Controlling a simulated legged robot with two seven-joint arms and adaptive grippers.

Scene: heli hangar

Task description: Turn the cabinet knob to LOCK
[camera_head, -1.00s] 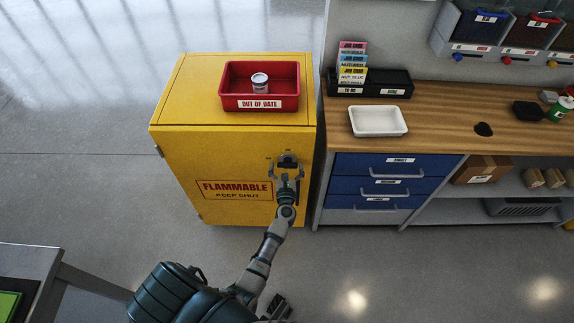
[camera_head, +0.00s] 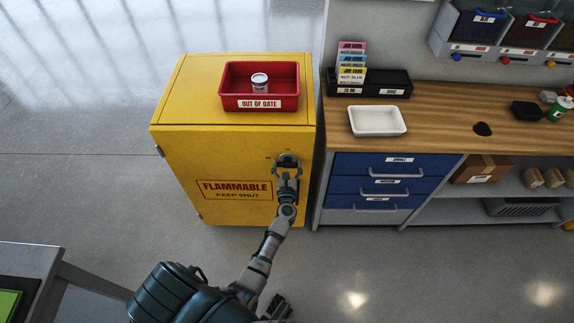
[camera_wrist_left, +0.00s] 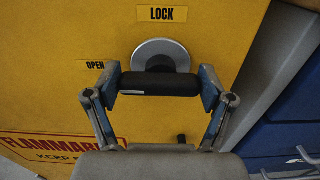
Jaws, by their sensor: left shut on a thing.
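The yellow cabinet (camera_head: 180,170) stands with its door facing me. Its knob (camera_wrist_left: 160,55) has a round grey disc and a black bar-shaped grip (camera_wrist_left: 160,84) that lies level across the left wrist view. The LOCK label (camera_wrist_left: 162,14) is above the disc and the OPEN label (camera_wrist_left: 95,65) is to its left. My left gripper (camera_head: 287,163) is at the knob, on the right part of the door. In the left wrist view, the left gripper (camera_wrist_left: 159,86) is shut on the bar, with one finger at each end.
A red OUT OF DATE bin (camera_head: 261,103) with a small can (camera_head: 260,82) sits on the cabinet. To the right are a wooden workbench (camera_head: 440,120), a white tray (camera_head: 377,121) and blue drawers (camera_head: 400,165). The floor before the cabinet is clear.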

